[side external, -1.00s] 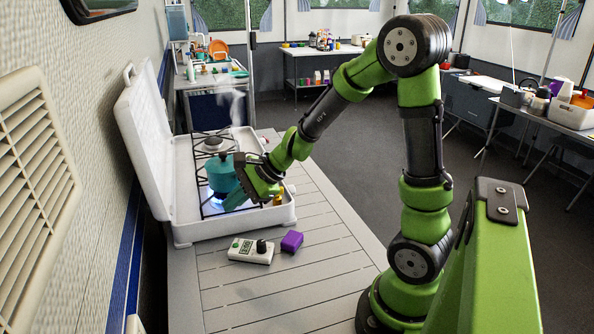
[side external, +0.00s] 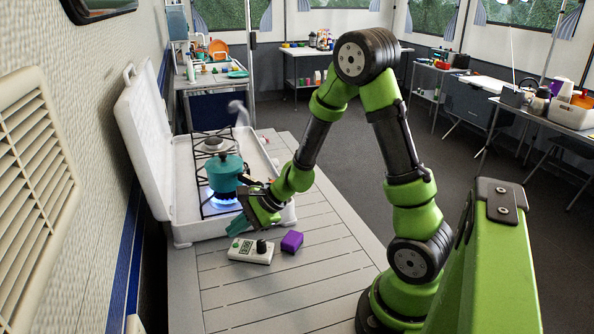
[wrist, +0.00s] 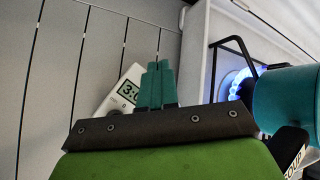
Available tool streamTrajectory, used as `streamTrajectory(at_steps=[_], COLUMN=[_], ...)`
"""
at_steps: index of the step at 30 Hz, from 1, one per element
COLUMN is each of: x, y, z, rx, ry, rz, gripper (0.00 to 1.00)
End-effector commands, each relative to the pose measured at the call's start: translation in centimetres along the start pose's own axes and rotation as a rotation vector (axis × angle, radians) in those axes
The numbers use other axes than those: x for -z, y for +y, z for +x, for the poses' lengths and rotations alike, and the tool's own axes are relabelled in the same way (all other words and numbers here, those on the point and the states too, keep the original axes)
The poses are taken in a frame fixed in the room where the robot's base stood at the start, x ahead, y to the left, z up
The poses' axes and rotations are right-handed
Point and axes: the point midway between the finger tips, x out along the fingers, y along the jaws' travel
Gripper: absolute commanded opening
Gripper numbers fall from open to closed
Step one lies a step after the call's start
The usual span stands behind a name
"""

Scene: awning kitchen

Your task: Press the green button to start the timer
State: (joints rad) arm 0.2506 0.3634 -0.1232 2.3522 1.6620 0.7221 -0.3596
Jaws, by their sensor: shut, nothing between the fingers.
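The white timer (side external: 250,257) lies on the slatted table in front of the stove, with a black knob on top. A small green button (side external: 236,245) shows at its left end in the side view. In the wrist view the timer's display (wrist: 128,90) begins with "3:", and my fingers hide part of the timer. My gripper (side external: 236,228) has its teal fingers shut and empty. They point down left, close to the timer's far left end; I cannot tell whether they touch it. In the wrist view the fingers (wrist: 158,80) overlap the timer.
A purple block (side external: 292,241) sits right of the timer. A teal pot (side external: 224,174) stands over a blue flame on the white stove (side external: 200,233), close behind my gripper. The front and right of the slatted table (side external: 290,290) are clear.

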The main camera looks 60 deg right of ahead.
Motion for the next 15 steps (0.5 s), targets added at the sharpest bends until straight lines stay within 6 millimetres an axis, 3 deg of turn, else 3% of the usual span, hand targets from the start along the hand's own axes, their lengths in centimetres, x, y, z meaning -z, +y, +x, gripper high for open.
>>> streamTrajectory(at_steps=[15], x=[0.66], y=[0.67], z=[0.89], rx=[0.001], ry=[0.001], rz=[-0.001], gripper=[0.0])
